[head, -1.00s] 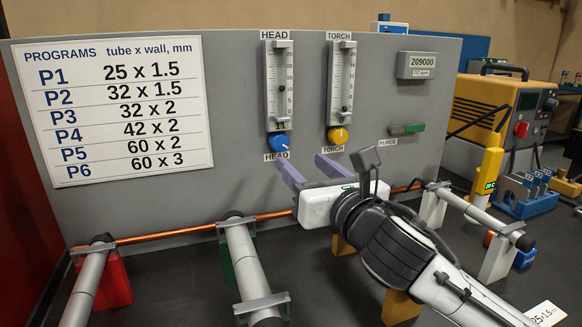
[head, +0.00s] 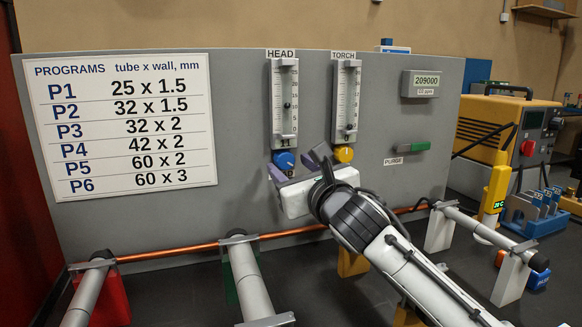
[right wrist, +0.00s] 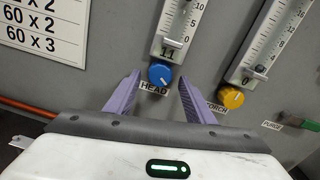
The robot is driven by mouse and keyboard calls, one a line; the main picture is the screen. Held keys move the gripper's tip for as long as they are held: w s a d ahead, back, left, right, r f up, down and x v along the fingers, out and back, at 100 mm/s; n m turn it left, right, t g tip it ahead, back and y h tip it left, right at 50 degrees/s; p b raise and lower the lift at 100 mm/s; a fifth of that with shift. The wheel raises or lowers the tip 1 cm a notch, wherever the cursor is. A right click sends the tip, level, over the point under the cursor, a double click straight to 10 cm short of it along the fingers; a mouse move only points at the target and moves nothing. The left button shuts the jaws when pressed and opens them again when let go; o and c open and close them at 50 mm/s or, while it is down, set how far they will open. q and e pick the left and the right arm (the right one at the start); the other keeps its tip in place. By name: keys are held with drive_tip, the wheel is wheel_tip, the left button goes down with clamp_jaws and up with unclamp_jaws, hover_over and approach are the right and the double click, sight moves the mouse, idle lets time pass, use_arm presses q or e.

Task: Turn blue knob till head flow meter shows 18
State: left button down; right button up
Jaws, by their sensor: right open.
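The blue knob (head: 284,160) sits on the grey panel below the head flow meter (head: 284,102). In the right wrist view, the blue knob (right wrist: 160,74) appears between and beyond my fingertips, and the number above it reads 11. The meter's dark float is near mid-scale. My right gripper (head: 296,162) is open and empty, its purple fingers pointing at the panel around the knob. In the right wrist view, the gripper (right wrist: 158,80) frames the knob; I cannot tell if either finger touches it. My left gripper is not in view.
The torch flow meter (head: 346,100) with its yellow knob (head: 344,154) is close on the right; its number reads 0. A green purge switch (head: 412,148) is further right. A copper tube (head: 180,250) runs low along the panel, with grey pipes on stands in front.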

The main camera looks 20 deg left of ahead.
drive_tip(key=shift+w+a, duration=0.2)
drive_tip(key=shift+c, duration=0.3)
drive_tip(key=c, duration=1)
drive_tip(key=shift+m+p, duration=0.3)
drive_tip(key=shift+p, duration=0.2)
drive_tip(key=shift+m+p, duration=1.4)
drive_tip(key=shift+m, duration=0.3)
drive_tip(key=shift+m+p, duration=0.5)
drive_tip(key=shift+m, duration=0.4)
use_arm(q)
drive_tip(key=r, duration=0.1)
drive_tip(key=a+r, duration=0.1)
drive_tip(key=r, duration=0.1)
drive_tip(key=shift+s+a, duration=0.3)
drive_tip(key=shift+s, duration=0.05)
use_arm(e)
drive_tip(key=shift+a+m, duration=0.1)
drive_tip(key=shift+m, duration=0.5)
drive_tip(key=shift+s+f, duration=0.1)
